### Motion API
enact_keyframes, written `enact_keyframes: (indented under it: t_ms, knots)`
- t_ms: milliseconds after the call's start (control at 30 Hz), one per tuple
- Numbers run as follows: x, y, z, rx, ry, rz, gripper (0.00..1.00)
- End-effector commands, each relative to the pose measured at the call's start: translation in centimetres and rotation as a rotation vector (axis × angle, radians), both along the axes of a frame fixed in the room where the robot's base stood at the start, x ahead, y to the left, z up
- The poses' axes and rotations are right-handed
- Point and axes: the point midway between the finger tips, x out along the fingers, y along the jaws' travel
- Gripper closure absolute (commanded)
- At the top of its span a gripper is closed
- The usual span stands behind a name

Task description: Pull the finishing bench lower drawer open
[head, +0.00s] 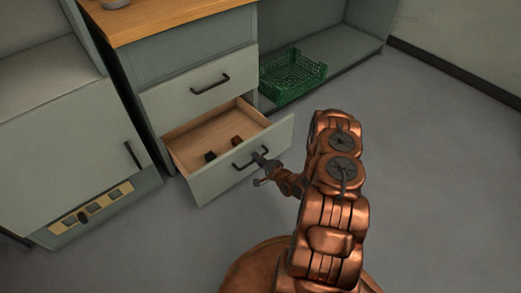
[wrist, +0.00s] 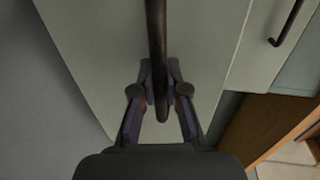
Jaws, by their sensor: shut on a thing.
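The finishing bench lower drawer (head: 225,180) stands pulled out in the head view. Its wooden inside shows, with two small dark items in it, one blackish (head: 210,156) and one brown (head: 237,140). My gripper (head: 262,166) is at the right part of the drawer's black bar handle (head: 242,161). In the wrist view the dark handle (wrist: 156,50) runs down between the two fingers of my gripper (wrist: 160,90), which are closed around it. The drawer front (wrist: 100,40) fills much of that view.
The upper drawer (head: 200,85) is shut, with its own handle (head: 210,84). A green crate (head: 292,76) sits on a low shelf to the right. A grey cabinet (head: 65,140) stands at the left. The floor (head: 430,180) in front and right is clear.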

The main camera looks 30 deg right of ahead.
Motion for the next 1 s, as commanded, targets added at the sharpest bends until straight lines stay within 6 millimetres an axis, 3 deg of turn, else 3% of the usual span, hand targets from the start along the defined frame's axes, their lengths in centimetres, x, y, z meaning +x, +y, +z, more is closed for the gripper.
enact_keyframes:
  t_ms: [500,533,767,1000]
  knots:
    - [-0.49,0.85,-0.05,0.000,0.000,0.017,1.00]
    - [-0.49,0.84,-0.05,0.000,0.000,0.017,0.86]
    - [-0.48,0.75,-0.03,-0.001,0.000,0.016,0.62]
    - [-0.48,0.72,-0.02,-0.001,-0.001,0.015,0.61]
